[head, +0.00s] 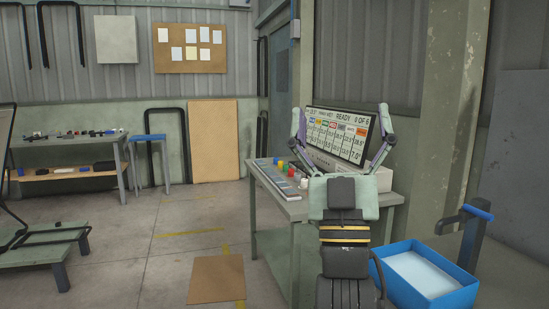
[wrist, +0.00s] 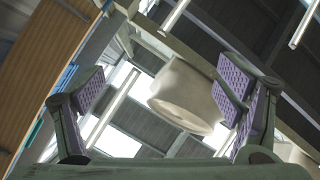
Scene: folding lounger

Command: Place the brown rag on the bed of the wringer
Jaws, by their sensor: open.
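I cannot pick out a brown rag for certain in either view. A dark upright frame with a blue grip (head: 479,212), possibly part of the wringer, stands behind a blue tub at the lower right in the head view; no wringer bed can be made out. My gripper (head: 342,122) is raised in front of the screen, its two fingers wide apart and nothing held. In the wrist view my gripper (wrist: 165,100) shows purple pads spread apart, pointing up toward the roof. A pale rounded shape shows between them, apparently beyond the fingers.
The blue tub (head: 440,297) holds something pale. A green workbench (head: 290,209) carries a lit screen (head: 338,134) and small coloured items, partly hidden by my arm. A flat brown sheet (head: 216,279) lies on the floor. Open floor extends left; a shelved bench (head: 70,182) stands farther back.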

